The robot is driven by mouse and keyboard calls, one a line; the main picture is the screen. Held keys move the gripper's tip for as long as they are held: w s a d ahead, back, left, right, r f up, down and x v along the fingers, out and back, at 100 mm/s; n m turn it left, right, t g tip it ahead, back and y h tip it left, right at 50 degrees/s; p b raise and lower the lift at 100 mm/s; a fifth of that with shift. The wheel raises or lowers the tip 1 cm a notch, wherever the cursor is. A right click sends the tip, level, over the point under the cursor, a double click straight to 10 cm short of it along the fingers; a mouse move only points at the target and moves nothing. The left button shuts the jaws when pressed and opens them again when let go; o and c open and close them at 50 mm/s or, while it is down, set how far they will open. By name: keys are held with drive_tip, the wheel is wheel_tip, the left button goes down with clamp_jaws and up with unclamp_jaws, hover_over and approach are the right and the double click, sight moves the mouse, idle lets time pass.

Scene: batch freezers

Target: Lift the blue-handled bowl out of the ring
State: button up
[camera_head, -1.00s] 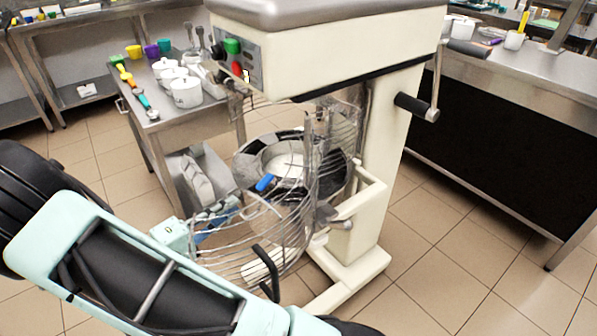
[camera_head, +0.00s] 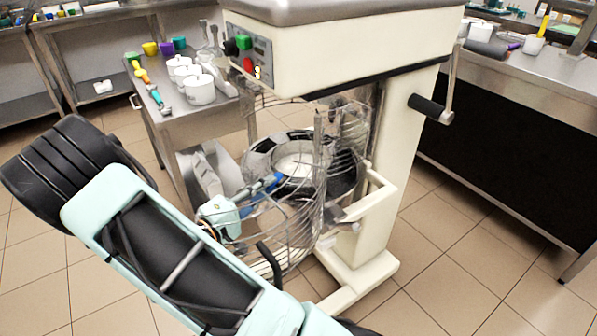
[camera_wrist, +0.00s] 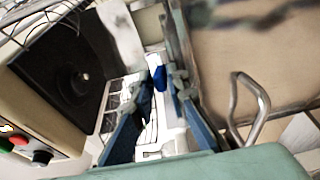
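The blue-handled bowl (camera_head: 300,166) sits inside the dark ring (camera_head: 343,183) of the mixer, with its pale inside facing up. Its blue handle (camera_head: 276,179) points to the lower left, toward my gripper (camera_head: 262,187). In the wrist view the handle end (camera_wrist: 160,78) shows between the two blue fingers of my gripper (camera_wrist: 157,84), nearer the right finger. A gap shows beside the left finger, so the gripper looks open around the handle. Wire bars partly hide the bowl and fingers in the head view.
The wire guard (camera_head: 290,240) curves around the front of the ring, close to my gripper. The mixer's cream column (camera_head: 385,150) and head (camera_head: 345,60) stand behind and above. A steel table (camera_head: 215,118) with pots is at the left, and a counter (camera_head: 520,170) is at the right.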

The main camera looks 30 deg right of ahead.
drive_tip(key=shift+w+d, duration=0.15)
drive_tip(key=shift+d, duration=0.2)
drive_tip(key=shift+c, duration=0.4)
clamp_jaws()
drive_tip(key=shift+r, duration=0.1)
